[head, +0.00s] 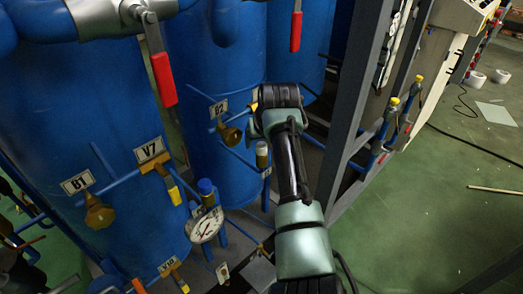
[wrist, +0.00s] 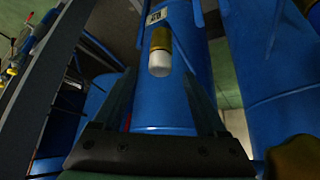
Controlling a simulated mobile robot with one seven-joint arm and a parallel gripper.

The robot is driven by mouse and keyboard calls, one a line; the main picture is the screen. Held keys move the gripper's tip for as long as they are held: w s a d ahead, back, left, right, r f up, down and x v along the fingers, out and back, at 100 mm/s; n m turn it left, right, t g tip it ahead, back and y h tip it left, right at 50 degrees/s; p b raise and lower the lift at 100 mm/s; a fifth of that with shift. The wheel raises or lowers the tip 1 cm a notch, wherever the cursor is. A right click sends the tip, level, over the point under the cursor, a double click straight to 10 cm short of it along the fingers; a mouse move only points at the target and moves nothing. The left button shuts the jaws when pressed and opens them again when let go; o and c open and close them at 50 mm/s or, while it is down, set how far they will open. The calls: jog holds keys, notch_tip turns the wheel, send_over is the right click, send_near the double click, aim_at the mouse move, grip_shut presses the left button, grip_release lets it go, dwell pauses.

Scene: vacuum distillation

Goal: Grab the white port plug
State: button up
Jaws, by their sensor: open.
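The white port plug (wrist: 159,63) shows in the wrist view as a white cylinder end on a brass fitting (wrist: 160,38). It lies between the lines of my two fingers and ahead of my gripper (wrist: 159,76), with no visible contact. My gripper is open and empty, its dark fingers apart to the left and right of the plug. In the head view a pale cap on a brass fitting (head: 262,152), likely the same plug, sits just below my wrist. My fingers cannot be made out there.
Blue tanks (head: 95,110) with pipes and red-handled valves (head: 163,80) stand to the left. A pressure gauge (head: 207,226) sits below. A grey metal frame (head: 352,110) rises close right of my arm. Green floor (head: 430,220) is mostly open at right, with a cable across it.

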jog(key=shift+x, duration=0.75)
grip_shut()
